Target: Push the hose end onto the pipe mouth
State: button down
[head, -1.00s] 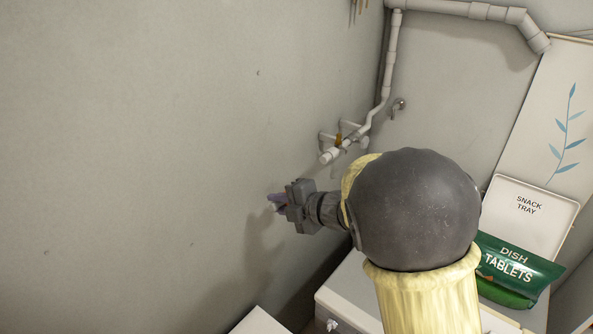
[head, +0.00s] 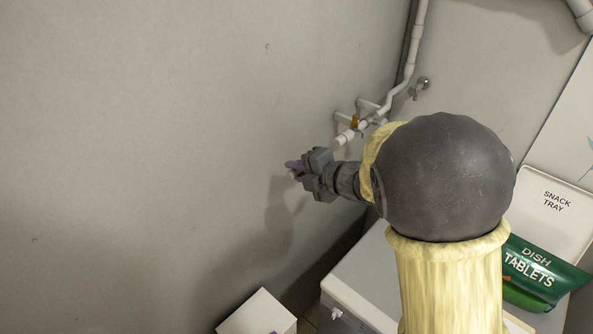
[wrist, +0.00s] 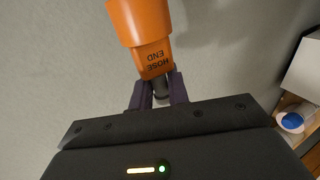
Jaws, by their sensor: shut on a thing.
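The orange hose end (wrist: 150,40), lettered "HOSE END", shows in the wrist view between the purple fingers of my gripper (wrist: 160,92), which is shut on it. In the head view my gripper (head: 298,168) is near the left wall, and the hose end is mostly hidden there. The white pipe mouth (head: 341,140) sticks out from the wall piping, above and right of my gripper. The two are apart in the picture. The pipe mouth cannot be made out in the wrist view.
A snack tray (head: 535,195) and a green dish tablets bag (head: 545,268) lie at the right. A white box (head: 258,314) stands at the bottom, beside a larger pale unit (head: 362,285). A metal wall tap (head: 420,86) sits beyond the pipe. The left wall is bare.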

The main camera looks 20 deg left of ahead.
jog(key=w, duration=0.1)
jog(key=w+d, duration=0.1)
jog(key=w, duration=0.1)
jog(key=shift+d+p, duration=0.25)
jog(key=shift+p, duration=0.05)
jog(key=shift+w+d, duration=0.2)
jog(key=shift+w, duration=0.65)
jog(key=shift+d, duration=0.1)
jog(key=shift+w, duration=0.15)
jog(key=shift+w+d+p, duration=0.15)
jog(key=shift+w+d, duration=0.15)
jog(key=shift+w, duration=0.3)
jog(key=shift+w+d+p, duration=0.2)
jog(key=shift+w+d, duration=0.05)
jog(key=shift+w, duration=0.35)
jog(key=shift+w+d+p, duration=0.15)
jog(key=shift+w+d, duration=0.15)
jog(key=shift+w, duration=0.3)
dwell(0.9)
jog(key=c, duration=1.3)
grip_release()
